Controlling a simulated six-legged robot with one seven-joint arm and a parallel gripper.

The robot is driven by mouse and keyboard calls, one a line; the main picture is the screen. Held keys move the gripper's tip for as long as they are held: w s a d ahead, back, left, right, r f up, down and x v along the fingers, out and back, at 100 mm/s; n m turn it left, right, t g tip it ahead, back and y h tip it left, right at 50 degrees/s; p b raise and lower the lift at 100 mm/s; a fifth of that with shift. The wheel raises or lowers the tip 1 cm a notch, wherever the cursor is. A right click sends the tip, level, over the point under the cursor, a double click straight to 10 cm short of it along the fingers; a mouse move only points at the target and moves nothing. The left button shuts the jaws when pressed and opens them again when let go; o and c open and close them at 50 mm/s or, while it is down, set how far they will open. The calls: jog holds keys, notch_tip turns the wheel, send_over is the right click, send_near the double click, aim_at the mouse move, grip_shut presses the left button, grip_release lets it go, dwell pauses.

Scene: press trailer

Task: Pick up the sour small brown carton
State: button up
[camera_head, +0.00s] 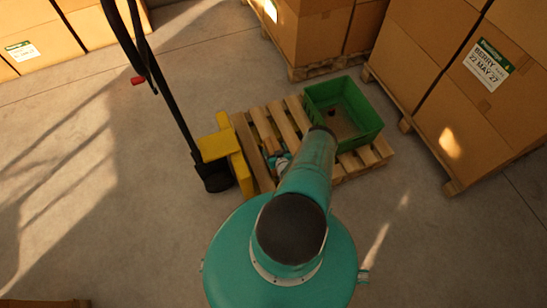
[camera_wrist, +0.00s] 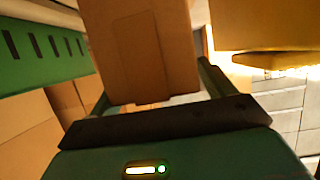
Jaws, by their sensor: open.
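A small brown carton (camera_wrist: 145,50) fills the upper middle of the wrist view, with a flap or seam on its face. My gripper (camera_wrist: 156,82) is open, with one finger at the carton's left edge and one at its right. The carton shows between the fingers in the picture; I cannot tell whether either finger touches it. In the head view my arm hides most of the gripper, and I cannot make out the carton there with certainty. No taste label is readable.
A green crate (camera_head: 312,97) stands on a wooden pallet (camera_head: 243,131); its slotted wall (camera_wrist: 40,62) is at left in the wrist view. Large stacked boxes (camera_head: 440,60) stand behind.

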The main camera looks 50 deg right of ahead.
jog(key=shift+c, duration=0.4)
grip_shut()
jog(key=shift+r, duration=0.1)
jog(key=shift+w+d, duration=0.1)
